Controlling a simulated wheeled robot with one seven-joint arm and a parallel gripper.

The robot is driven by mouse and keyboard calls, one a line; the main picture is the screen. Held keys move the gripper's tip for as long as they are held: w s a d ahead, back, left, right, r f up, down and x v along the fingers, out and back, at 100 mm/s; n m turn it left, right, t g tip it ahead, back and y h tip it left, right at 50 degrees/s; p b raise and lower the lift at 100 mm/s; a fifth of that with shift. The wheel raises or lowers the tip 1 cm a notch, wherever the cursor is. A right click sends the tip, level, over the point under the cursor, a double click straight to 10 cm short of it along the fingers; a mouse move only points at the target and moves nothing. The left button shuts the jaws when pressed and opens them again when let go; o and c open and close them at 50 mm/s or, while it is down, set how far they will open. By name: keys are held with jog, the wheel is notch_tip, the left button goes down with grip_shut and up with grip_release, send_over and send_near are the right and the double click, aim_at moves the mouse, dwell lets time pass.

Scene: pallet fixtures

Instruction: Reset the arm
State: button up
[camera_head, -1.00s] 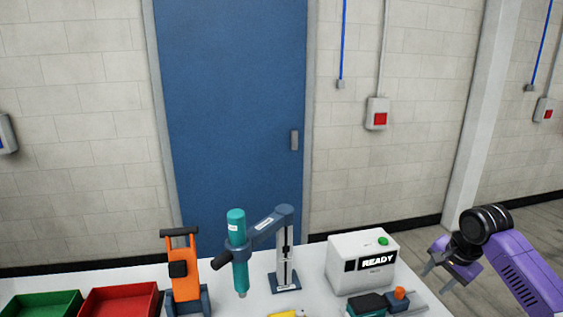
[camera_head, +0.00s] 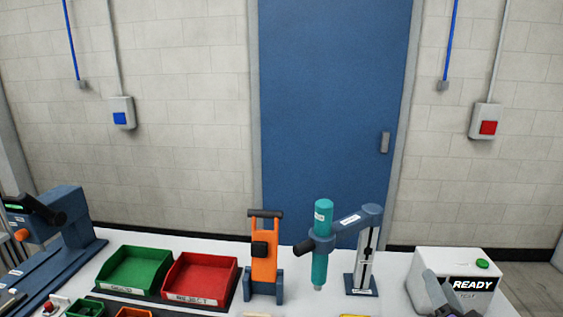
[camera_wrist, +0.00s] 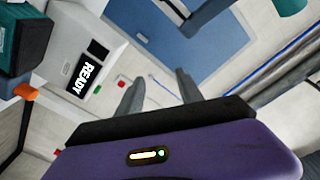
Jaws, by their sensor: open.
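My gripper (camera_wrist: 160,90) shows in the wrist view with its two grey fingers apart and nothing between them. In the head view only part of my gripper (camera_head: 438,293) shows at the lower right edge, in front of the white READY box (camera_head: 428,265). The rest of my arm is out of that frame. In the wrist view the READY box (camera_wrist: 105,45) is at the upper left, clear of the fingers.
On the white table stand a green bin (camera_head: 135,268), a red bin (camera_head: 202,270), an orange fixture (camera_head: 264,262), a teal tool (camera_head: 321,240) on a stand (camera_head: 368,250) and a dark blue machine (camera_head: 62,225). A blue door (camera_head: 335,120) is behind.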

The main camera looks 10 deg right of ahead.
jog(key=s+a+f+n+g+y+b, duration=0.1)
jog(key=s+a+f+n, duration=0.2)
jog(key=s, duration=0.9)
jog(key=s+a+f+n+g+y+b, duration=0.1)
jog(key=s+a+f+n, duration=0.3)
jog(key=s+a, duration=0.5)
jog(key=s+a+f+n+y+b, duration=0.2)
jog(key=s+a+f, duration=0.4)
jog(key=s, duration=1.1)
jog(key=shift+s+a+n+g+y+b, duration=0.25)
jog(key=shift+n+g+y, duration=0.2)
jog(key=shift+n, duration=0.25)
